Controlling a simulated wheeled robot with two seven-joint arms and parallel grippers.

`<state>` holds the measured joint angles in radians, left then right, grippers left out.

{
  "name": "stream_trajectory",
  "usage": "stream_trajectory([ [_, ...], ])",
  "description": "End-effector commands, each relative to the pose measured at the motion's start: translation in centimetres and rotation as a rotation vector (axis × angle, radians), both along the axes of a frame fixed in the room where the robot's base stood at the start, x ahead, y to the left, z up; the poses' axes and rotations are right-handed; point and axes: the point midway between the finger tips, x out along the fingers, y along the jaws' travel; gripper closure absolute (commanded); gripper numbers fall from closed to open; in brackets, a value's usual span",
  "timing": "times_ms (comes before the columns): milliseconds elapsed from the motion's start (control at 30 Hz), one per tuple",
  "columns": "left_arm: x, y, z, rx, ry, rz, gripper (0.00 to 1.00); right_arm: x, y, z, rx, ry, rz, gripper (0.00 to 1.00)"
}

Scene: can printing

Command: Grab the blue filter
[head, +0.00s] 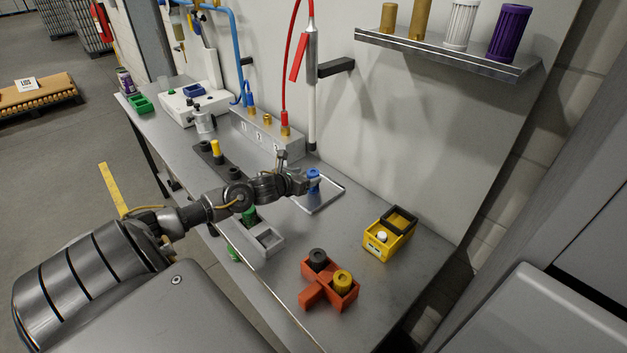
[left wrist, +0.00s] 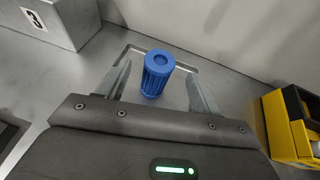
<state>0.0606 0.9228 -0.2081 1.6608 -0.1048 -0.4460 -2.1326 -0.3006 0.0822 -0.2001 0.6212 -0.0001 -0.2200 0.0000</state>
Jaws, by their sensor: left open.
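The blue filter (head: 313,178) stands upright on a shallow metal tray (head: 325,203) on the bench. In the left wrist view the ribbed blue filter (left wrist: 157,74) is between the two fingers, with a gap visible on both sides. My left gripper (head: 310,183) is open around the filter; its fingers also show in the left wrist view (left wrist: 160,88). My right gripper is not in view.
A yellow box (head: 375,242) and a red holder (head: 311,296) with a black and a yellow part sit to the right and front. A grey numbered block (head: 262,133) stands behind. A grey holder (head: 273,241) is near the front edge. A wall shelf (head: 450,55) holds several filters.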

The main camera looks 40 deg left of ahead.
Motion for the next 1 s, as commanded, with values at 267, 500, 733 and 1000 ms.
stream_trajectory([
  [267,1.1,0.1,-0.2,-0.004,0.0,0.001,0.35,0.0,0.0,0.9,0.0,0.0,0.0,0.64],
  [500,3.8,0.5,-1.7,-0.002,0.0,0.0,0.35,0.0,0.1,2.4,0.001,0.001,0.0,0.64],
  [733,4.9,0.6,-2.3,0.001,0.0,-0.003,0.35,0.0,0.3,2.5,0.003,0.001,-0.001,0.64],
  [1000,4.9,0.6,-2.4,0.001,0.0,-0.003,0.46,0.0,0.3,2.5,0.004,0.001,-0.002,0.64],
])
